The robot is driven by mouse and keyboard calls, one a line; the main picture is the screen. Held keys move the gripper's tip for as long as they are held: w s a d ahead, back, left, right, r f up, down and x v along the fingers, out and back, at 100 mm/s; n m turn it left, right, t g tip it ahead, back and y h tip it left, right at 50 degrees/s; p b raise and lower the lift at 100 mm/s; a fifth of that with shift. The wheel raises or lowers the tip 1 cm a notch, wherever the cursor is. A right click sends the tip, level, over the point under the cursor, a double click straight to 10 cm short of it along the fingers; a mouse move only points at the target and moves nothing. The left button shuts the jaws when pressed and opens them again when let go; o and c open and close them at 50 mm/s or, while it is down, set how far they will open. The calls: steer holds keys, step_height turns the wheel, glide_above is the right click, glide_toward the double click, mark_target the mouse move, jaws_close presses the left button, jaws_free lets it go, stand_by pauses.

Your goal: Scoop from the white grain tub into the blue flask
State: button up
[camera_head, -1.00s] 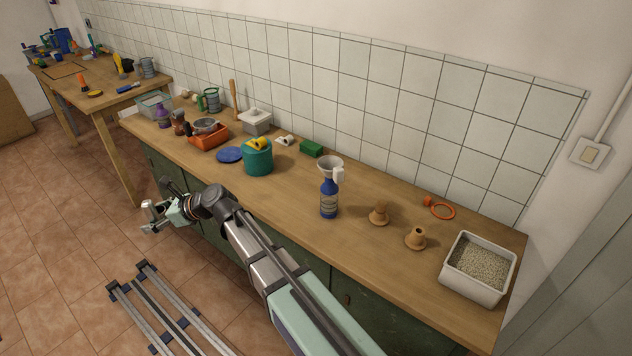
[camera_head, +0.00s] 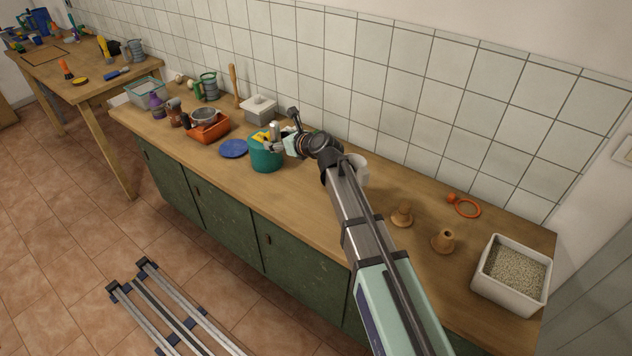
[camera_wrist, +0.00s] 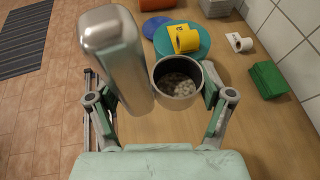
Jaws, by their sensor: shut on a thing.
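The white grain tub (camera_head: 481,285), full of pale grain (camera_head: 515,270), stands at the right end of the counter in the head view. The blue flask is hidden behind my arm there; only a white part of the funnel on it (camera_head: 361,168) shows. My gripper (camera_head: 279,140) is over the counter by the teal container, far left of the grain tub. In the wrist view my gripper (camera_wrist: 160,96) is shut on a metal scoop (camera_wrist: 176,98). Its round cup holds some pale grain. A silver block, perhaps its handle, rises at left.

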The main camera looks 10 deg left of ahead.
mark_target(288, 189)
steer(key=shift+w+d+r, duration=0.15)
steer(key=shift+w+d, duration=0.35)
steer(key=shift+w, duration=0.1)
steer(key=shift+r+m+t+h, duration=0.1)
steer(key=shift+m+t+h, duration=0.2)
steer(key=shift+m+t, duration=0.1)
step_height(288, 189, down, 19)
steer(key=shift+f+p, duration=0.2)
steer(key=shift+p, duration=0.7)
steer(key=shift+f, duration=0.1)
steer(key=shift+f+b, duration=0.35)
steer(key=shift+f, duration=0.05)
